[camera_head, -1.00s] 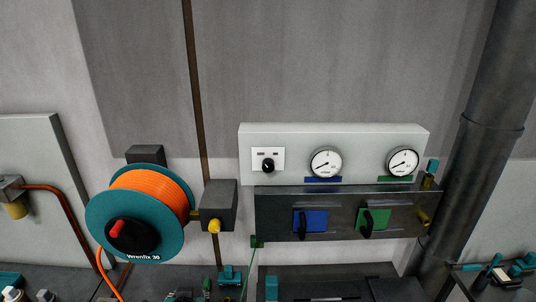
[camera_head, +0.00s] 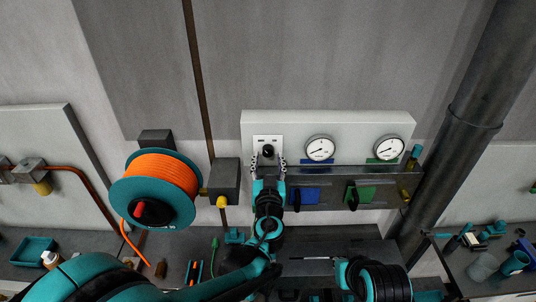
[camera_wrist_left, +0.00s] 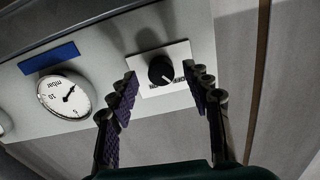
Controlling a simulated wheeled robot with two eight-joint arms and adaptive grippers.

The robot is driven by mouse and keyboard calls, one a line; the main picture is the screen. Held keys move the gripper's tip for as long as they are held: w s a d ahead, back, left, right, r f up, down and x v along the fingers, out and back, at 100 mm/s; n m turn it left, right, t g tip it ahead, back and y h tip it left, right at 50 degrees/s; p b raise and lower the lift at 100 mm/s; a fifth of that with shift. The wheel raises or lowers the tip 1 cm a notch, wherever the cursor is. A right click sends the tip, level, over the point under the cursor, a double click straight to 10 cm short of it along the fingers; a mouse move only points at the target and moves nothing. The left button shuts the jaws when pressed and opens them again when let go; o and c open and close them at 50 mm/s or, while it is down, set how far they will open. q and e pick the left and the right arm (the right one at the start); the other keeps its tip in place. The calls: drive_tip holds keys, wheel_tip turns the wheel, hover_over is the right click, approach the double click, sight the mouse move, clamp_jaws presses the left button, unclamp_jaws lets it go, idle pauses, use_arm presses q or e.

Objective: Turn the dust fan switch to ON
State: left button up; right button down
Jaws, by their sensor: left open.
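The dust fan switch is a black rotary knob (camera_head: 268,151) on a white plate (camera_head: 258,141), at the left end of a pale panel (camera_head: 350,124). My left gripper (camera_head: 268,163) is open in front of the plate, its fingertips spread to either side of the knob. In the left wrist view the knob (camera_wrist_left: 161,68) sits between and a little beyond the open fingertips (camera_wrist_left: 160,82), with nothing held. Lettering beside the knob is upside down and partly hidden by a finger. Whether the fingers touch the plate I cannot tell. My right gripper is not in view.
Two round gauges (camera_head: 320,148) sit right of the switch, above a dark rail with blue (camera_head: 309,195) and green (camera_head: 366,193) plates bearing black handles. An orange hose reel (camera_head: 160,185) and a grey box (camera_head: 224,181) stand left. A thick pipe (camera_head: 455,150) runs at right.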

use_arm(q)
drive_tip(key=shift+w, duration=1.1)
clamp_jaws()
drive_tip(key=shift+m, duration=0.3)
drive_tip(key=m+b, duration=0.1)
drive_tip(key=m, duration=0.1)
drive_tip(key=shift+a+m, duration=0.1)
drive_tip(key=shift+m, duration=0.2)
drive_tip(key=m+b, duration=0.1)
drive_tip(key=m, duration=0.2)
drive_tip(key=shift+m, duration=0.4)
drive_tip(key=m+b, duration=0.1)
drive_tip(key=m, duration=0.2)
drive_tip(key=shift+r+m+b, duration=0.1)
drive_tip(key=shift+m+b, duration=0.3)
drive_tip(key=shift+m, duration=1.6)
